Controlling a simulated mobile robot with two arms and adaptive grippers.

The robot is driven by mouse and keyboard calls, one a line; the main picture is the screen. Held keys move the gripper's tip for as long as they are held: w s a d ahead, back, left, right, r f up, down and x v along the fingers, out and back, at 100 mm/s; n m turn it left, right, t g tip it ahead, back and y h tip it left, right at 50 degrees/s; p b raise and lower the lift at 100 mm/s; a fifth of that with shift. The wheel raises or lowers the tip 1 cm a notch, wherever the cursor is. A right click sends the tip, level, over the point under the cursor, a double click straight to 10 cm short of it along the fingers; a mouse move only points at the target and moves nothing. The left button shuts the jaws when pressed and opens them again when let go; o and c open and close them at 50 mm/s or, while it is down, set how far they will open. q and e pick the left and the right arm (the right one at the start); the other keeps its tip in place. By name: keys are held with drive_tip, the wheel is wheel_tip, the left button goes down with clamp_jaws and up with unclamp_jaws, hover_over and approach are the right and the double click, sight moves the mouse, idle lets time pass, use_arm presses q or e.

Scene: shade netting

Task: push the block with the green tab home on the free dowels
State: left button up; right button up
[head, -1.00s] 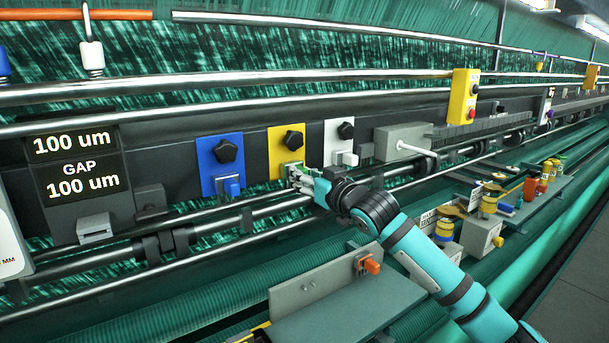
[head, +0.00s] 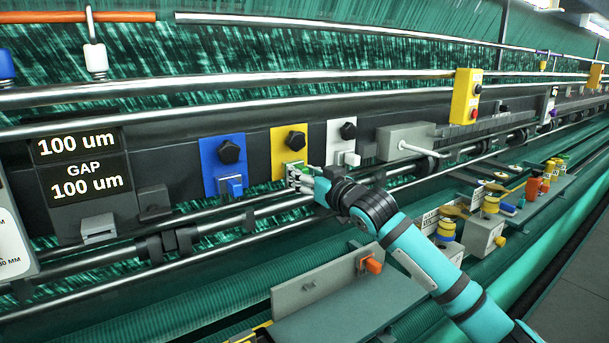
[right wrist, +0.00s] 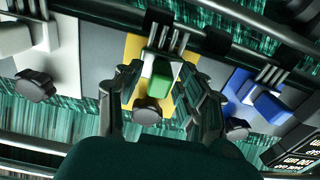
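The block with the green tab (right wrist: 160,80) is at the lower part of the yellow plate (head: 288,143), beneath a black knob (head: 295,141). It has a pale body, and the green tab faces the wrist camera. In the head view, the right gripper (head: 296,178) hides most of the block. Metal dowels (right wrist: 172,40) show beside the block in the right wrist view. I cannot tell how far it sits on them. My left gripper is not in view.
A blue plate with a blue block (head: 235,187) is on the left, and a white plate with a white block (head: 352,159) on the right. Metal rails (head: 240,225) run below the plates. A grey shelf with an orange clip (head: 373,266) is in the foreground.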

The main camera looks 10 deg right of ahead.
drive_tip(key=shift+o, duration=0.5)
drive_tip(key=v, duration=1.2)
